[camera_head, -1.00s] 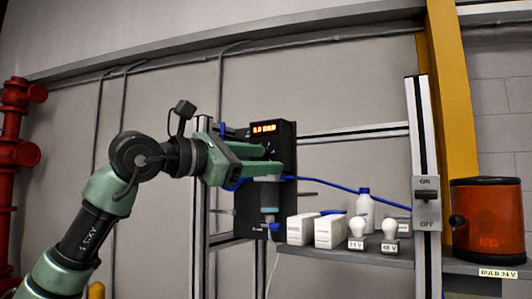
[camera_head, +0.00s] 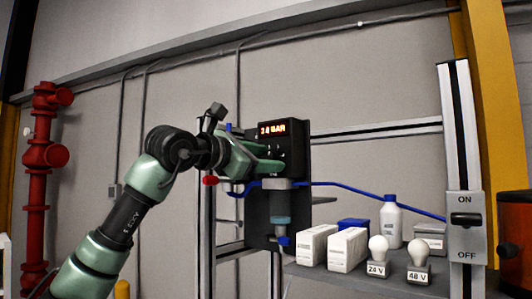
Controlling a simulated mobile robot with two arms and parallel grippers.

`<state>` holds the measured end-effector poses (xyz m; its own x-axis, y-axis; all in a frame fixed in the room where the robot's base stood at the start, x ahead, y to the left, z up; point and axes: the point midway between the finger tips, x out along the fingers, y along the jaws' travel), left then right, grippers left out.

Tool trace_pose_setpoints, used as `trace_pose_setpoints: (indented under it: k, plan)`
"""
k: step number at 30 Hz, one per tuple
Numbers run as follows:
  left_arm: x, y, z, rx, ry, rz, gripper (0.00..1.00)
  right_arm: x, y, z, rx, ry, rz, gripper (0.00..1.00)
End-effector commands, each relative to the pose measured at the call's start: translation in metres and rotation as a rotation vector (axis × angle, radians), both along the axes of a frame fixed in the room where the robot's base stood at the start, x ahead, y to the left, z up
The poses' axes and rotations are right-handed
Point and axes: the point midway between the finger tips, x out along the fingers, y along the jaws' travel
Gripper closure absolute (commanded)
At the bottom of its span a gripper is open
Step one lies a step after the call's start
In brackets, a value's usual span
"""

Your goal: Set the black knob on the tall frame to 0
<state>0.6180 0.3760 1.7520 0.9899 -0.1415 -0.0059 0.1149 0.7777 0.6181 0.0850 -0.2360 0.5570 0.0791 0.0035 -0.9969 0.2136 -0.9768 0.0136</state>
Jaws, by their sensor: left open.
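The tall metal frame (camera_head: 457,130) carries a black panel (camera_head: 296,210) with an orange lit display (camera_head: 272,129) that seems to read about 2.0 BAR; the first digit is blurred. My left gripper (camera_head: 277,165) is open, with its fingers reaching right across the panel just under the display. I cannot make out the black knob there; the gripper may hide it, so contact cannot be told. A grey and blue cylindrical fitting (camera_head: 281,207) hangs on the panel below the fingers. My right gripper is not in view.
A shelf (camera_head: 315,277) right of the panel holds white boxes (camera_head: 348,249), a white bottle (camera_head: 391,222) and bulbs marked 24 V (camera_head: 378,249) and 48 V (camera_head: 421,253). An ON/OFF switch (camera_head: 465,222) sits on the right post. A blue hose (camera_head: 362,191) crosses the frame.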

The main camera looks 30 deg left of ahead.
Motion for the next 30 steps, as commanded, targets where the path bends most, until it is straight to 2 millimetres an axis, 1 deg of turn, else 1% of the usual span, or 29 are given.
trace_pose_setpoints:
  k: [1,3,5,7,8,9,11,12,13,17,23,30]
  plan:
    - [0.001,0.000,0.000,0.000,-0.001,-0.001,0.49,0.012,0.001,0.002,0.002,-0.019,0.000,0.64]
    - [0.001,0.000,0.000,0.000,-0.002,-0.001,0.49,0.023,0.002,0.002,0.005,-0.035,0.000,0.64]
    - [0.001,0.000,0.000,0.000,-0.002,-0.001,0.49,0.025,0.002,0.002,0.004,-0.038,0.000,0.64]
    - [0.001,0.000,0.000,0.000,-0.002,-0.001,0.49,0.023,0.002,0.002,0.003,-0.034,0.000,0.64]
    - [0.001,0.000,0.000,0.000,-0.002,-0.001,0.57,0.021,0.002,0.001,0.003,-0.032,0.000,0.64]
    - [0.001,0.000,0.000,0.000,-0.002,-0.001,0.68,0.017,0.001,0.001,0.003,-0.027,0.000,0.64]
    - [0.001,-0.001,0.000,0.000,-0.002,-0.001,0.85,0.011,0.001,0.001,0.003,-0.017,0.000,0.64]
    - [0.001,0.000,0.000,0.000,-0.002,-0.001,0.96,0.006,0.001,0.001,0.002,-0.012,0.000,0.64]
    - [0.001,0.000,0.000,0.000,-0.002,-0.001,1.00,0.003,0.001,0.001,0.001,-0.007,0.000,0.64]
    - [0.001,0.000,0.000,-0.001,-0.003,-0.001,1.00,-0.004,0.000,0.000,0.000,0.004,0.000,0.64]
    - [0.001,0.000,0.000,-0.030,-0.001,-0.001,1.00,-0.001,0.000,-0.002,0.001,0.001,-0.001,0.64]
    - [0.001,-0.001,-0.001,-0.156,0.007,-0.004,1.00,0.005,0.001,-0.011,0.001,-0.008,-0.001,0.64]
